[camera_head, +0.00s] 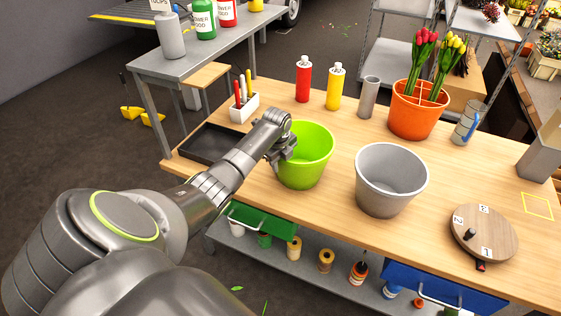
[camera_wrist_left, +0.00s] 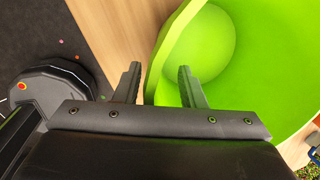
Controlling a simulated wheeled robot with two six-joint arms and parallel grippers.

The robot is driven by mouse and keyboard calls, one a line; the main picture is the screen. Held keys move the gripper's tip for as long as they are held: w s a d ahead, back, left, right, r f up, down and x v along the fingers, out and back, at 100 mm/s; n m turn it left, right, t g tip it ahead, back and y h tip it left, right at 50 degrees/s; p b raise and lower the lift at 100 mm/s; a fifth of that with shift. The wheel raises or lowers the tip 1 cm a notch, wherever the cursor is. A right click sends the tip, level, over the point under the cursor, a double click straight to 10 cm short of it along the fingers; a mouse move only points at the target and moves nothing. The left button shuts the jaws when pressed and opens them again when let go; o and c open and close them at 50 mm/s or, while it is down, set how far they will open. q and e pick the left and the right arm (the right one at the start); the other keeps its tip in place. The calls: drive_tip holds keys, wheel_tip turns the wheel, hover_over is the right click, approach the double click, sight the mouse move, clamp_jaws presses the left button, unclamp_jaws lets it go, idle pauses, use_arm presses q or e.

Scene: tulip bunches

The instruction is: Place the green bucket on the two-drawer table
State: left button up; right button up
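The green bucket (camera_head: 311,155) stands upright and empty on the wooden top of the two-drawer table (camera_head: 330,199), near its front edge. The table has a green drawer (camera_head: 262,220) and a blue drawer (camera_head: 440,288), both with handles. My left gripper (camera_head: 284,155) is at the bucket's left rim. In the left wrist view, my left gripper (camera_wrist_left: 158,72) has its fingers apart, one outside and one inside the green bucket's wall (camera_wrist_left: 168,60). I cannot tell whether either finger touches the wall. My right gripper is not in view.
A grey bucket (camera_head: 391,180) stands right of the green one. Behind are red (camera_head: 303,80) and yellow (camera_head: 335,88) bottles and an orange tulip bucket (camera_head: 415,112). A black tray (camera_head: 212,145) and white tool holder (camera_head: 243,107) lie left. A round numbered board (camera_head: 480,232) lies right.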

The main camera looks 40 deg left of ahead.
use_arm(q)
drive_tip(key=shift+r, duration=0.2)
wheel_tip(320, 180, up, 12)
drive_tip(key=s+b, duration=0.1)
drive_tip(key=s, duration=0.1)
drive_tip(key=shift+d+f, duration=0.15)
drive_tip(key=shift+d, duration=0.3)
drive_tip(key=shift+s, duration=0.1)
